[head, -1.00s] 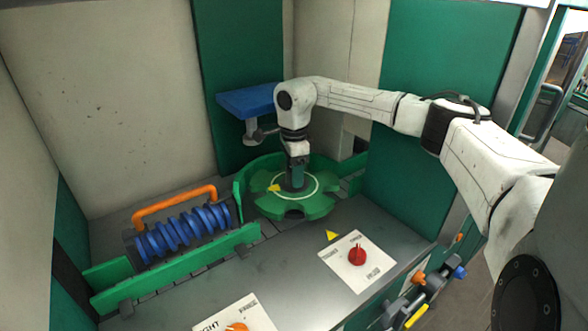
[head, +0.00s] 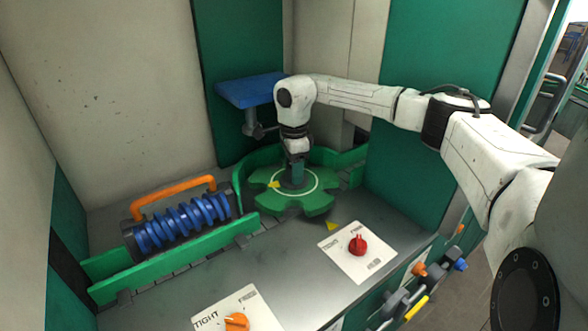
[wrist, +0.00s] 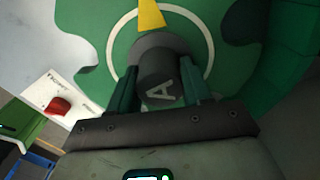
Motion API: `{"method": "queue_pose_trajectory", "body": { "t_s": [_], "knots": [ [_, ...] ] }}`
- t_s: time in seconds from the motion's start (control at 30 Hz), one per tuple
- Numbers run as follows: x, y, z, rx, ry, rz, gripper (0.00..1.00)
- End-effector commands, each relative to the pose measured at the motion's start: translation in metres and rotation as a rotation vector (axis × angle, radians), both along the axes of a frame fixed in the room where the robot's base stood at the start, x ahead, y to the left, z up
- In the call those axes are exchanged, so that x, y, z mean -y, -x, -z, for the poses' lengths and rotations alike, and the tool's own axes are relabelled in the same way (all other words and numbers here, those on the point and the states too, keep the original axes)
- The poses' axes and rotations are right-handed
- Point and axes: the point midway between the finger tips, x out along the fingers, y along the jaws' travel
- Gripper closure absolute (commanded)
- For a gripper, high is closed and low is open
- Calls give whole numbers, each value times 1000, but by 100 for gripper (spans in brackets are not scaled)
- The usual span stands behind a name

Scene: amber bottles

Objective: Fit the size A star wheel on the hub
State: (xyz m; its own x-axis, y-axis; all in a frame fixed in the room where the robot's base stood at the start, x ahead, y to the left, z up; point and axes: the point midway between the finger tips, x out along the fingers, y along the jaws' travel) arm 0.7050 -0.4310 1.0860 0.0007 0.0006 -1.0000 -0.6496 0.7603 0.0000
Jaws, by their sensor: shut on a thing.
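The star wheel (head: 316,201) is a green disc with rounded pockets in its rim, a white ring and a yellow mark. In the wrist view the wheel (wrist: 100,25) shows a dark centre knob (wrist: 158,88) lettered A. My gripper (head: 296,177) points down at the wheel's middle. In the wrist view my gripper (wrist: 160,90) has its fingers on both sides of the knob and is shut on it. The wheel looks about level. The hub is hidden beneath it, so I cannot tell whether the wheel rests on it.
A curved green guide (head: 240,187) stands behind the wheel. A blue screw (head: 183,228) with an orange handle (head: 172,194) lies left. A yellow triangle (head: 331,226), a red knob (head: 357,245) and an orange knob (head: 237,322) are in front. A blue platform (head: 246,90) stands behind.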

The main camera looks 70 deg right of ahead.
Motion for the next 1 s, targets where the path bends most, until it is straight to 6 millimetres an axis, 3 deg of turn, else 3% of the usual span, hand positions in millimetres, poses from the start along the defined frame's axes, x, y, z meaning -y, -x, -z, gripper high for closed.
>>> {"method": "queue_pose_trajectory", "body": {
  "t_s": [0.67, 0.7, 1.0],
  "knots": [
    [0, 0, 6, 1, 0, 0, 100],
    [0, 0, 6, 1, 0, 0, 48],
    [0, 0, 6, 1, -1, 0, 22]
  ]
}}
